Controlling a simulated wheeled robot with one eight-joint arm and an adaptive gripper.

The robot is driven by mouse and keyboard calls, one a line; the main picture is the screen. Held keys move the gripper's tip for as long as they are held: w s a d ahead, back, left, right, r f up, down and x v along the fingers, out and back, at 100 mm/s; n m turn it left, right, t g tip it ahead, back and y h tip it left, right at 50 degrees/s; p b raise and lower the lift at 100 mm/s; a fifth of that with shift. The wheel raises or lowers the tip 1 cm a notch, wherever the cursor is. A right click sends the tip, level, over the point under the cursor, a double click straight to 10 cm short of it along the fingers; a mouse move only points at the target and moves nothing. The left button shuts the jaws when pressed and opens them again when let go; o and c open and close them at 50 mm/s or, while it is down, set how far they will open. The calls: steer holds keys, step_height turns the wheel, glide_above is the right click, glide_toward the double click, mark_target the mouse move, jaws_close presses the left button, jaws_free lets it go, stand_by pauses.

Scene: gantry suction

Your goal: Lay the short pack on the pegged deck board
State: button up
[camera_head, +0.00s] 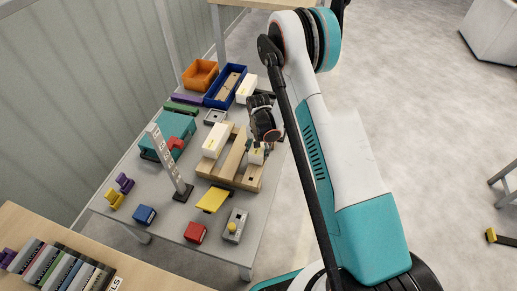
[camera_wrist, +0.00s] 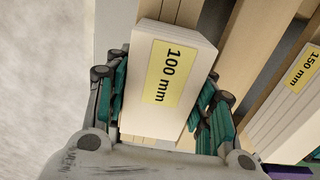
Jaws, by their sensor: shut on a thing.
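The short pack (camera_head: 257,154), a white block with a yellow "100 mm" label, is between the fingers of my gripper (camera_head: 259,143). In the wrist view the same pack (camera_wrist: 168,75) fills the space between the green-padded fingers, which are shut on its two sides. The pegged deck board (camera_head: 234,161), made of pale wooden slats, lies under and beside it on the grey table. The pack is over the board's right side; I cannot tell whether it touches the slats. Pegs are hard to make out. A longer white pack (camera_wrist: 295,100) labelled "150 mm" lies on the board's left part in the head view (camera_head: 215,139).
A perforated metal post (camera_head: 168,160) stands left of the board. A yellow plate (camera_head: 213,200), a red block (camera_head: 195,232) and a grey switch box (camera_head: 235,225) lie in front. Blue (camera_head: 216,101) and orange (camera_head: 200,75) bins and another white pack (camera_head: 247,88) are behind.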

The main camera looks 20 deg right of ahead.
steer(key=o, duration=1.3)
step_height(320, 180, up, 12)
steer(key=shift+f, duration=0.1)
